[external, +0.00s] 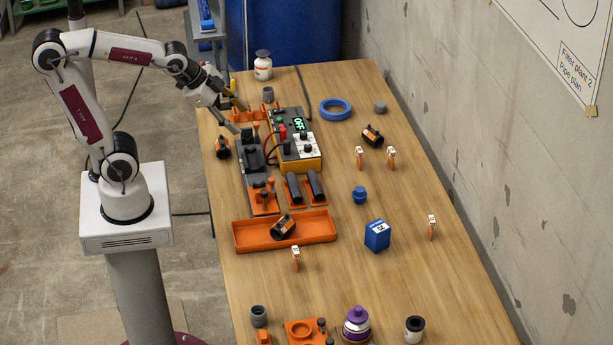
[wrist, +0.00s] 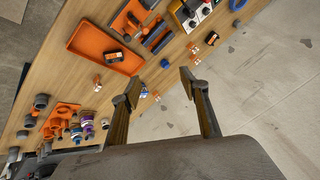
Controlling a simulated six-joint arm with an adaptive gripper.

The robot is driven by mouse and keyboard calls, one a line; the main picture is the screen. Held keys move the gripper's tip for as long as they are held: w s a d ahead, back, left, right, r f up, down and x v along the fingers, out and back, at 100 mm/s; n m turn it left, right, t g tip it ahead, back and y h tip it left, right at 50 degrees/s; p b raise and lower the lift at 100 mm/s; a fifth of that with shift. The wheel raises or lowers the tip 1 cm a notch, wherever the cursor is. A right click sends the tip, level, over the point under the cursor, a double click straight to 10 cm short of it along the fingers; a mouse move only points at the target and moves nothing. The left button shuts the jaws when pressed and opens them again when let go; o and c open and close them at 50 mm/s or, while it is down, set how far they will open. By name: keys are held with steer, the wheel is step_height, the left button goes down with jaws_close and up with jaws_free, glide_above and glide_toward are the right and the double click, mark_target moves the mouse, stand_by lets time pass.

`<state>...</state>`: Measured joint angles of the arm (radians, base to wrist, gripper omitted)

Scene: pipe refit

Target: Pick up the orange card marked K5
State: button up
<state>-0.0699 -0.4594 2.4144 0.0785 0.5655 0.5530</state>
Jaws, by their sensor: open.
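Several small orange cards with white labels stand on the table. In the external view, two are close together at the right back, one left (external: 359,158) and one right (external: 391,158). Another card (external: 432,228) is near the right edge. A further card (external: 296,259) is in front of the orange tray. The labels are too small to read, so I cannot tell which is K5. Cards also show small in the wrist view, one (wrist: 97,83) beside the tray. My gripper (external: 237,114) is open and empty over the left back of the table; its fingers (wrist: 159,78) are apart.
An orange tray (external: 325,237) holds a black-and-orange cylinder. A blue box (external: 377,235), a blue ring (external: 335,109) and a yellow meter (external: 300,164) stand on the table. Jars and a fixture (external: 303,333) are at the front. Bare wood lies at the right front. A concrete wall borders the right side.

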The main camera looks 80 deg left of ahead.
steer(key=w+a+f+m+t, duration=0.1)
steer(key=w+a+f+m, duration=0.15)
steer(key=w+m, duration=0.35)
steer(key=w+a+f+m+t, duration=0.1)
steer(key=w+a+f+m, duration=0.15)
steer(key=w, duration=0.55)
steer(key=w+a+f+m+t, duration=0.1)
steer(key=w+a+f+m, duration=0.15)
steer(key=w+m, duration=0.45)
steer(key=w+a+f+m+t, duration=0.2)
steer(key=w+a+f+m, duration=0.2)
steer(key=w+f+m, duration=0.3)
steer(key=m+t, duration=0.1)
steer(key=m, duration=0.6)
glide_toward(358, 150)
steer(key=w, duration=0.1)
steer(key=w+f, duration=0.1)
steer(key=shift+w+a+h, duration=0.25)
steer(key=shift+a+h, duration=0.15)
steer(key=shift+f, duration=0.1)
steer(key=shift+x, duration=1.25)
steer(key=shift+x, duration=2.6)
